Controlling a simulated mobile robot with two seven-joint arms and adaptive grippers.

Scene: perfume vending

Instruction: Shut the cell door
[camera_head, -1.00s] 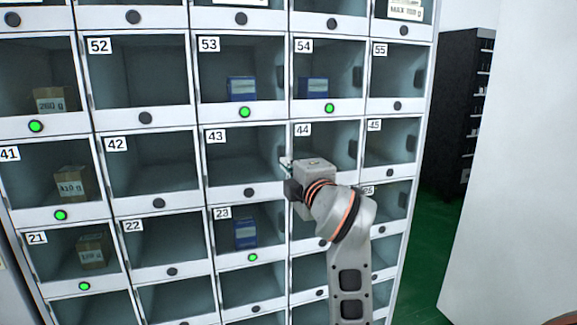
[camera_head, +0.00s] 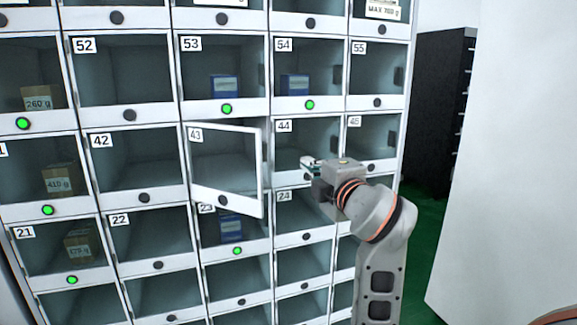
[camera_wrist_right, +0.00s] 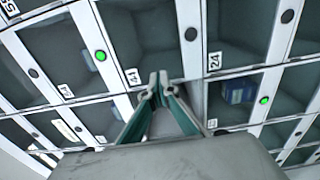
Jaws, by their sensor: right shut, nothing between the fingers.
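The glass-panelled cell door labelled 43 (camera_head: 226,170) stands part open in the head view. Its left side stays at the cabinet and its free right edge sticks out toward me. A dark round knob is at its lower edge. My right gripper (camera_head: 307,165) is right of that free edge, in front of cell 44, with a visible gap to the door. Its fingertips (camera_wrist_right: 158,80) are together and empty in the wrist view, near the label 44. I cannot clearly make out door 43 in the wrist view. My left gripper is not in view.
The cabinet's other nearby doors look flush. Boxes sit in several cells, including blue ones in 53 (camera_head: 226,86) and 54 (camera_head: 294,85). A dark shelf unit (camera_head: 437,110) and a white panel (camera_head: 500,180) stand right. Open room shows between cabinet and panel.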

